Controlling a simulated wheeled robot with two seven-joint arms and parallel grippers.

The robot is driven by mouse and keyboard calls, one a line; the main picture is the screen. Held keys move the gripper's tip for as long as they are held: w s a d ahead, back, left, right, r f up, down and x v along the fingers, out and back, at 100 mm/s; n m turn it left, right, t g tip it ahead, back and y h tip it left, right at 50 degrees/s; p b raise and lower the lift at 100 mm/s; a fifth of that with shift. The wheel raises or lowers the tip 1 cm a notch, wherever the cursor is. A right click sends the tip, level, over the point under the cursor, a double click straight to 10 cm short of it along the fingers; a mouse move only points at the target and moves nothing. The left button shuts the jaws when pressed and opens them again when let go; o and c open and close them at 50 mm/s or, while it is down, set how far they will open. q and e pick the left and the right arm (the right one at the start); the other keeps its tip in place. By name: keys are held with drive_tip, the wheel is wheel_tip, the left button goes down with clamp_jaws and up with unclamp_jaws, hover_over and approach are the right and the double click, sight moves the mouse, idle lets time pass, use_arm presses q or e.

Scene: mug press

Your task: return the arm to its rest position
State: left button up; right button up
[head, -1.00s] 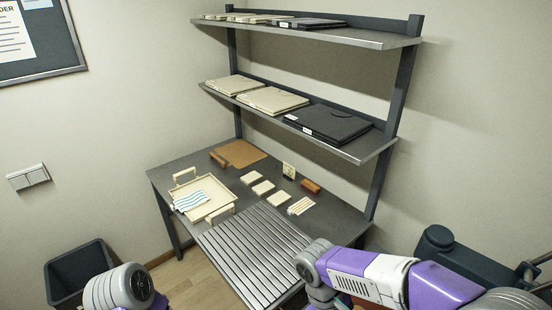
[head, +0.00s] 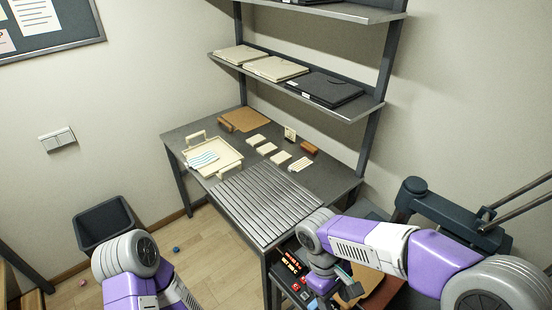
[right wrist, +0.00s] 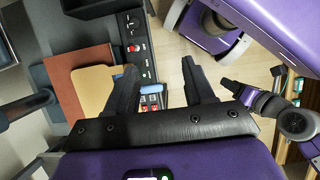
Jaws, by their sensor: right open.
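My right arm (head: 372,241) comes in from the right in the head view and bends down at the front right corner of the table. My right gripper (right wrist: 160,66) is open in the right wrist view, with nothing between its two dark fingers. It hangs beside the press's control panel, over or near its front edge. My left arm (head: 128,268) is at the bottom left of the head view, and its gripper is outside that picture. A dark finger-like part (right wrist: 240,88) at the right of the right wrist view may be my left gripper; its jaws are unclear.
The press (head: 452,215), with a brown pad (right wrist: 66,78) and control panel (right wrist: 137,47), stands right of the table. The slatted table (head: 262,205) holds a cream tray (head: 228,172) and several small blocks. Shelves (head: 300,85) rise behind. A dark bin (head: 88,222) stands left; floor between is mostly open.

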drive_tip(key=s+a+f+m+t+y+b, duration=0.2)
drive_tip(key=f+m+b, duration=0.3)
drive_tip(key=f, duration=1.4)
drive_tip(key=s+a+f+m+t+y+b, duration=0.1)
drive_tip(key=f+m+y+b, duration=0.3)
drive_tip(key=f, duration=1.6)
drive_tip(key=shift+s+a+f+m+t+y+b, duration=0.3)
drive_tip(key=shift+s+a+m+t+y+b, duration=0.15)
drive_tip(key=shift+s+m+y, duration=0.35)
drive_tip(key=shift+w+d, duration=0.1)
drive_tip(key=shift+w, duration=0.1)
drive_tip(key=shift+c, duration=0.9)
use_arm(q)
wheel_tip(320, 180, down, 10)
drive_tip(key=shift+w, duration=0.2)
use_arm(e)
drive_tip(key=shift+d, duration=0.1)
